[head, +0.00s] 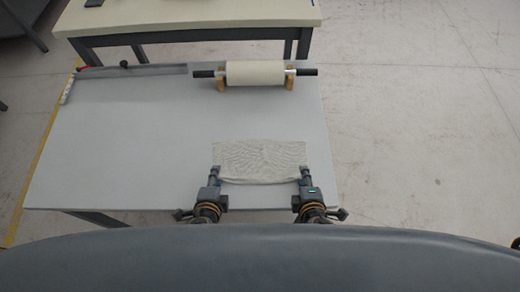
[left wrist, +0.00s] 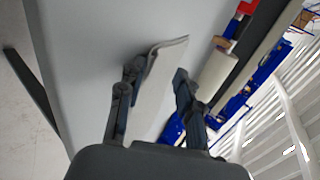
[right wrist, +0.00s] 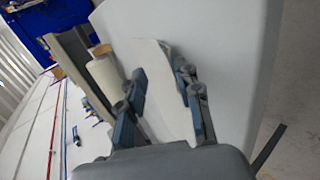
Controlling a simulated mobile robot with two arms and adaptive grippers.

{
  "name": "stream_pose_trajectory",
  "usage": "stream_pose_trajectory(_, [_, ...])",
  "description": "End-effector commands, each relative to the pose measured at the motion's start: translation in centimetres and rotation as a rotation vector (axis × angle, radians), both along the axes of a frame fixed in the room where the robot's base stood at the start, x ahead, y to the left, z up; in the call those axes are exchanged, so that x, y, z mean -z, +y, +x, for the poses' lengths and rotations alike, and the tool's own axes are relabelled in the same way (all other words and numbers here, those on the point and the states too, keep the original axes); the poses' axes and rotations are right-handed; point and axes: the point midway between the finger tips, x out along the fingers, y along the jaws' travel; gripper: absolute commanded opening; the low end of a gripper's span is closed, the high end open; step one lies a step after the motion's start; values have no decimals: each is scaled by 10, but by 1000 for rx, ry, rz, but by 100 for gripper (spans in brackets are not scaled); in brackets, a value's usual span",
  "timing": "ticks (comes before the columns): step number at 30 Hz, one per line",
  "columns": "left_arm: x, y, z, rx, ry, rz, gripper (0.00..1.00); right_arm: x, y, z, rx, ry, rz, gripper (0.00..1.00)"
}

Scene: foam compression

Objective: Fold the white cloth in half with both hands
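The white cloth (head: 260,158) lies wrinkled near the front edge of the grey table, its near edge slightly rounded. My left gripper (head: 217,172) is at its near left corner and my right gripper (head: 304,173) at its near right corner. In the left wrist view the cloth (left wrist: 163,68) passes between the fingers of the left gripper (left wrist: 157,76), which stand apart. In the right wrist view the cloth (right wrist: 155,72) reaches between the parted fingers of the right gripper (right wrist: 161,76). Neither gripper looks closed on the cloth.
A cream roller (head: 255,73) with black handles rests on wooden supports at the back of the table (head: 120,140). A long grey bar (head: 150,70) with a black knob lies at the back left. The table left of the cloth is clear. Another table (head: 190,15) stands behind.

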Motion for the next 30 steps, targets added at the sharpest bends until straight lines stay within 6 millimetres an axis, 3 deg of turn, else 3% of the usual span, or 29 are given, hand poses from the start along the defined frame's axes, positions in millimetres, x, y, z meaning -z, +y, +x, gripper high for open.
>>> stream_pose_trajectory(11, [-4, 0, -2, -1, 1, -1, 42, -4, 0, -2, 0, 0, 1, 42])
stream_pose_trajectory(30, [-83, 0, -56, 0, 3, -1, 42, -83, 0, -56, 0, 2, 1, 42])
